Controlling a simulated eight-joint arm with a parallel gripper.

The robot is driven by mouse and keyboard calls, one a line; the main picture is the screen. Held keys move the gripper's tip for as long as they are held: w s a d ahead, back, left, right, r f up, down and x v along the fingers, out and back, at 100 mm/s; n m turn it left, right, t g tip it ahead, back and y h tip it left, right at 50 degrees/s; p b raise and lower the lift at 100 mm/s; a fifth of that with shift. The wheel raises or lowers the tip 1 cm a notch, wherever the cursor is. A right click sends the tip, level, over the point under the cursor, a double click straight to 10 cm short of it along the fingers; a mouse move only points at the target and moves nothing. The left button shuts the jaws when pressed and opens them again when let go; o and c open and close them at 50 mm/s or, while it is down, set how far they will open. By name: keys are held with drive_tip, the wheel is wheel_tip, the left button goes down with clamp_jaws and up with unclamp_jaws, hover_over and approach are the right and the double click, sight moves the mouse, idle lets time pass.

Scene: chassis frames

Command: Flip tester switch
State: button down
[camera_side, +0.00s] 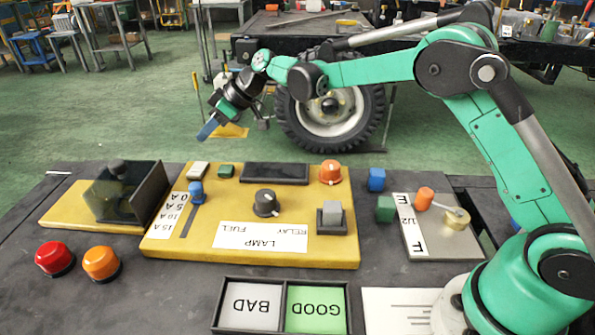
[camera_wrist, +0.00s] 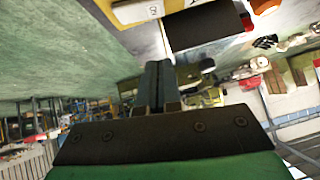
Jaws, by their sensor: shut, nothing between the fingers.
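The tester is a yellow panel (camera_side: 290,248) on the dark bench in the side view. It carries a blue slider (camera_side: 196,190) beside the amp labels, a black rotary knob (camera_side: 266,203) above the LAMP, FUEL, RELAY label, and an orange knob (camera_side: 331,172). A white button (camera_side: 198,170) and a green button (camera_side: 226,170) sit at its far edge. I cannot tell which of these is the switch. My gripper (camera_side: 208,130) is shut and empty, tilted down in the air above the panel's far left part, apart from it. Its closed fingers (camera_wrist: 158,85) also show in the wrist view.
A dark-walled box (camera_side: 150,195) stands left of the tester. Red (camera_side: 54,258) and orange (camera_side: 101,263) buttons are in front of it. A BAD/GOOD tray (camera_side: 283,280) is at the front. Blue (camera_side: 377,179) and green (camera_side: 385,208) cubes sit at right, near a grey plate (camera_side: 440,242).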

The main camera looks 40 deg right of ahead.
sight(192, 172)
drive_tip(key=x, duration=0.3)
drive_tip(key=shift+a+f, duration=0.1)
drive_tip(key=shift+f, duration=0.1)
drive_tip(key=f, duration=0.3)
drive_tip(key=shift+a+f, duration=0.15)
drive_tip(key=shift+a, duration=0.1)
drive_tip(key=shift+s+f, duration=0.1)
drive_tip(key=shift+f, duration=0.35)
drive_tip(key=shift+a+f+h, duration=0.1)
drive_tip(key=shift+f+h, duration=0.15)
drive_tip(key=shift+h, duration=0.05)
drive_tip(key=shift+w+d+r, duration=0.25)
drive_tip(key=shift+w+d, duration=0.25)
drive_tip(key=shift+d, duration=0.05)
